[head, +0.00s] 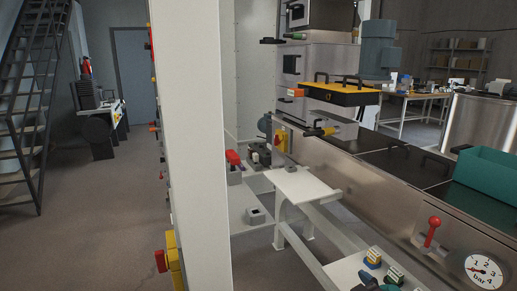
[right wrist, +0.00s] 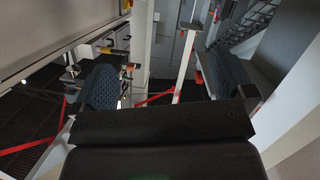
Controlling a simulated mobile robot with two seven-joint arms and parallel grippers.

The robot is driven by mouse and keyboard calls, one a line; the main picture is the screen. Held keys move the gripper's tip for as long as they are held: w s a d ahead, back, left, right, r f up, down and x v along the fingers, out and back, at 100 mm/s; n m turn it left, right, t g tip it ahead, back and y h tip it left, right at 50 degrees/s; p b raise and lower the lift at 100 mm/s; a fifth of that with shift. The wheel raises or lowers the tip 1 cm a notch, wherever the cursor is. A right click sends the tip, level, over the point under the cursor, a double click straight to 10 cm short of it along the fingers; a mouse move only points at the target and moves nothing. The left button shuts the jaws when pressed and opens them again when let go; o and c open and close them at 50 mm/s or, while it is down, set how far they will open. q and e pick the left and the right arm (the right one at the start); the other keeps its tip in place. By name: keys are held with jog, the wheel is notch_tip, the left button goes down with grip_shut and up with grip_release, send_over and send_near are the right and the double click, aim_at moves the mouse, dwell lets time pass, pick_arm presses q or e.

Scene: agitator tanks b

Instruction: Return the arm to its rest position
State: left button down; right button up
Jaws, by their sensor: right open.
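My right gripper (right wrist: 166,84) shows in the right wrist view. Its two dark, textured finger pads stand wide apart, one at the left and one at the right. Nothing is held between them; floor, a white post and red bars show through the gap. The right arm itself does not show clearly in the head view, so its overall pose cannot be told. My left gripper is in neither view.
A white pillar (head: 190,140) stands close in the head view. Right of it are a pale bench (head: 302,184), a steel tank (head: 375,185) with a red-handled lever (head: 432,231) and a pressure gauge (head: 484,271). Open floor (head: 95,215) and stairs (head: 30,90) lie left.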

jog(key=s+d+f+m+g+h, duration=0.1)
jog(key=s+d+f+m, duration=0.1)
jog(key=s+f, duration=0.3)
jog(key=s+d+f+m+g+h, duration=0.1)
jog(key=s+f, duration=0.4)
jog(key=s, duration=0.6)
jog(key=s+d+f+m+g+h, duration=0.1)
jog(key=s+d+f+m+h, duration=0.1)
jog(key=s+f, duration=0.3)
jog(key=s, duration=0.4)
jog(key=shift+d+m, duration=0.3)
jog(key=shift+d, duration=0.05)
jog(key=shift+s+r, duration=0.1)
